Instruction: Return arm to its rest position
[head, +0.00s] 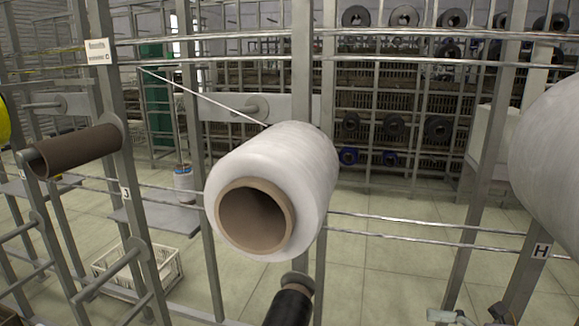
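No gripper touches this bobbin in view.
A bare brown tube (78,151) sits on a peg at the left. A black cylinder (288,307) is below the bobbin, cut off by the frame. Another large white bobbin (552,150) fills the right edge. A white crate (138,272) stands on the tiled floor.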

